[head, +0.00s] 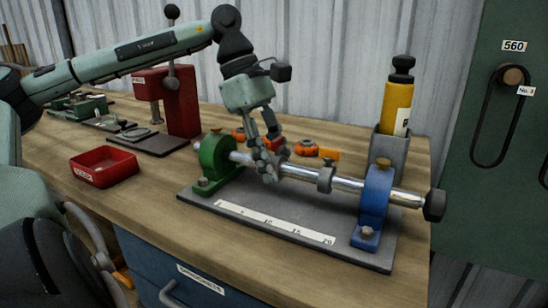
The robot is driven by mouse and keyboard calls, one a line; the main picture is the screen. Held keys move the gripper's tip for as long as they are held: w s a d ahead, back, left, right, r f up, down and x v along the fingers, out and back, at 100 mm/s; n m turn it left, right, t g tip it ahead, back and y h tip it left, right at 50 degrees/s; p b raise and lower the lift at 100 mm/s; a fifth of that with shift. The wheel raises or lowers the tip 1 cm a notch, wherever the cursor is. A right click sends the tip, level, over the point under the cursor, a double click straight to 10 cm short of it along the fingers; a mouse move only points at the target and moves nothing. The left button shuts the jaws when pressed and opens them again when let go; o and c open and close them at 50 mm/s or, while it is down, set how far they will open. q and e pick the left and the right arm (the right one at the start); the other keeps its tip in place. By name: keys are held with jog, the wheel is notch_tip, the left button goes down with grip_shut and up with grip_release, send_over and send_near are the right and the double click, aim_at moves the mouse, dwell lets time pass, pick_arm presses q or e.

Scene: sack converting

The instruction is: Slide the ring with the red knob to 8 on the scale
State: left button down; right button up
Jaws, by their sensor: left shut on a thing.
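A shiny horizontal rod (347,184) runs between a green support (213,160) on the left and a blue support (375,198) on the right. My left gripper (268,170) comes down from above onto the rod, right of the green support, and is shut on the ring with the red knob. Its fingers hide most of the ring; a bit of red (283,153) shows beside them. A second, grey ring (325,179) sits farther right on the rod, apart from the gripper. A white scale (275,222) lies on the base plate in front; its small numbers are hard to read.
The grey base plate (225,214) is on a wooden bench (110,200). A yellow bottle (396,106) in a grey holder stands behind the blue support. Orange parts (306,147) lie behind the rod. A red tray (104,166) and a red press (180,105) are to the left.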

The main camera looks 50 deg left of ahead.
pick_arm(q)
jog(key=shift+d, duration=0.15)
jog(key=c, duration=0.9)
grip_release()
jog(key=shift+a+r, duration=0.1)
jog(key=shift+a, duration=0.1)
jog(key=v, duration=1.2)
jog(key=shift+d, duration=0.1)
